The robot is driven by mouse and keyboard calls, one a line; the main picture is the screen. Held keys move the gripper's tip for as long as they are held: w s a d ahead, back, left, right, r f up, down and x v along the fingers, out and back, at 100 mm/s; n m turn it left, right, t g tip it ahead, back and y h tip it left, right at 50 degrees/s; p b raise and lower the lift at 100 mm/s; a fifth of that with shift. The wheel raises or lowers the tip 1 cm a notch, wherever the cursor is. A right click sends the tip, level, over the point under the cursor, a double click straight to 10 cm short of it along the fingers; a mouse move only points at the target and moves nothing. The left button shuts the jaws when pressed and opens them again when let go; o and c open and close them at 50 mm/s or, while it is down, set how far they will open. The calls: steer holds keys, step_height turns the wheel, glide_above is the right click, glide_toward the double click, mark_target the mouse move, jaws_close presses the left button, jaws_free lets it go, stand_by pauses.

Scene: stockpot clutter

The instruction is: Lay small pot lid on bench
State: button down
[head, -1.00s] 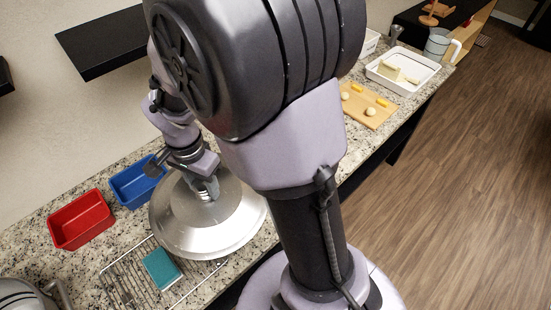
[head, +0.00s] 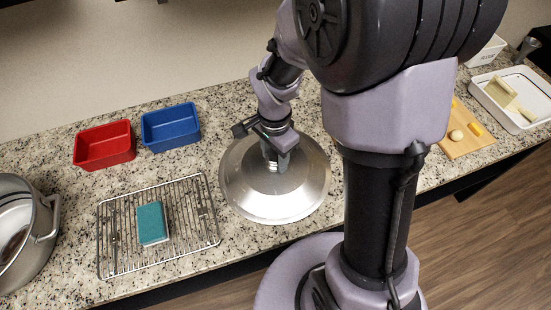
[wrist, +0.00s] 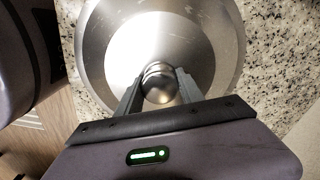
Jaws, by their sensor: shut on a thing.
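The pot lid (head: 305,188) is a round, shiny metal disc with a knob in its middle. In the head view it is over the granite bench (head: 75,195), right of the wire rack. I cannot tell whether it touches the bench or hangs just above it. My gripper (head: 277,160) is above the lid's centre, shut on its knob. In the wrist view my gripper's fingers (wrist: 158,90) are on either side of the round knob (wrist: 158,82), and the lid (wrist: 205,50) spreads out beyond them. My gripper hides part of the lid in both views.
A wire rack (head: 185,235) with a teal sponge (head: 152,223) lies to the left. A red bin (head: 104,146), a blue bin (head: 171,128) and a metal pot (head: 22,235) stand nearby. A cutting board (head: 470,140) and a white tray (head: 535,88) are to the right.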

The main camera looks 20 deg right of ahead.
steer(key=shift+r, duration=0.1)
steer(key=c, duration=0.7)
jaws_free()
steer(key=shift+c, duration=0.2)
